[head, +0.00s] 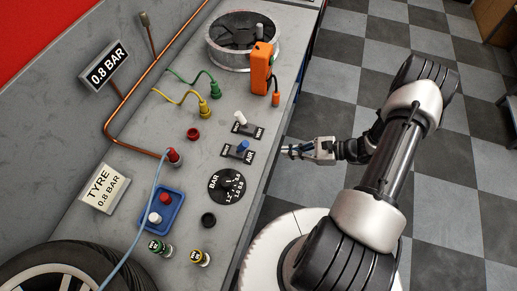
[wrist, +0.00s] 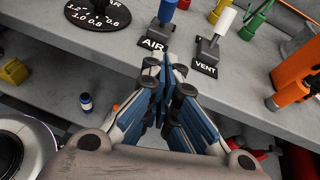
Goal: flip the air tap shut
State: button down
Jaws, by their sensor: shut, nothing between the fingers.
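The air tap (head: 243,147) has a blue lever on a dark plate marked AIR, on the grey bench top. In the wrist view the blue lever (wrist: 167,11) stands up from its plate at the top, partly cut off by the frame edge. I cannot tell which setting it is in. My gripper (head: 287,150) is shut and empty, just off the bench's right edge, to the right of the tap and apart from it. In the wrist view my gripper's fingertips (wrist: 166,64) point toward the bench edge, just below the AIR plate.
The vent tap (head: 240,119), with a white lever, stands close beside the air tap. A black gauge dial (head: 227,186) lies on its other side. An orange device (head: 261,69) stands farther back. A blue tray (head: 163,210) holds red and white caps. Open floor lies right of the bench.

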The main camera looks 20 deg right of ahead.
aim_at(242, 146)
jog(key=b+x, duration=0.1)
jog(key=x, duration=0.6)
jog(key=shift+a+f, duration=0.2)
jog(key=shift+a, duration=0.1)
jog(key=a, duration=0.1)
jog(key=w+a+r, duration=0.1)
jog(key=a, duration=0.1)
jog(key=shift+w+a+r, duration=0.25)
jog(key=shift+w+r, duration=0.1)
jog(key=shift+w+a+r+g+h+p, duration=0.1)
jog(key=shift+r+g+h+p, duration=0.2)
jog(key=shift+p, duration=0.1)
